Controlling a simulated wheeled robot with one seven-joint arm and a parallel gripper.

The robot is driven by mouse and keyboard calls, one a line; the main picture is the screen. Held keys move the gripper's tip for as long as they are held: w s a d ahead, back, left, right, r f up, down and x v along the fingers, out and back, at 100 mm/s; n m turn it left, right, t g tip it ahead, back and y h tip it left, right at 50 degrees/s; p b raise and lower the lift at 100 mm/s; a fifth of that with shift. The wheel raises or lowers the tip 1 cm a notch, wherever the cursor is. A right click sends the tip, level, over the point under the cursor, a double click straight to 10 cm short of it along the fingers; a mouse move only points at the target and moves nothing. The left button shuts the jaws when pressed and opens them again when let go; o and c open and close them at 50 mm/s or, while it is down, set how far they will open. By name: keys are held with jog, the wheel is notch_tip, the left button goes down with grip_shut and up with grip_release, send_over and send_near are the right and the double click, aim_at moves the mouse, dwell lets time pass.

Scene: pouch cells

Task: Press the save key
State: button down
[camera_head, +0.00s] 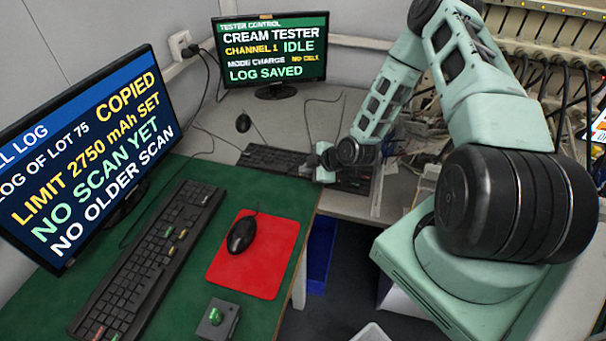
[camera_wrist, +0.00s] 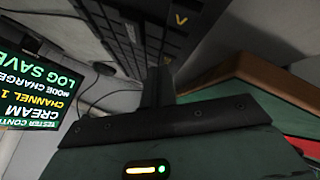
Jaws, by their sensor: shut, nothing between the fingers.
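A black keyboard (camera_head: 268,157) lies on the grey bench in front of the tester monitor (camera_head: 272,50). The tester monitor reads "CREAM TESTER", "CHANNEL 1 IDLE", "MODE CHARGE", "NO CELL" and "LOG SAVED". My gripper (camera_head: 318,165) is shut and empty, low over this keyboard. In the wrist view the closed fingers (camera_wrist: 158,88) point at the dark keys (camera_wrist: 130,30); I cannot tell whether they touch. One key there has a yellow mark (camera_wrist: 181,19). No key can be read as save. My gripper and arm hide part of the keyboard.
The left monitor (camera_head: 75,165) shows "COPIED", "LIMIT 2750 mAh SET", "NO SCAN YET". Before it, on a green mat, lie a second keyboard (camera_head: 150,255) with coloured keys, a mouse (camera_head: 242,234) on a red pad (camera_head: 262,262), and a green-button box (camera_head: 216,318). Cables cross the bench.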

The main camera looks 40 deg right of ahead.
aim_at(306, 176)
jog(key=shift+r+p, duration=0.5)
jog(key=shift+r, duration=0.3)
jog(key=shift+r+p, duration=1.6)
jog(key=shift+r, duration=0.95)
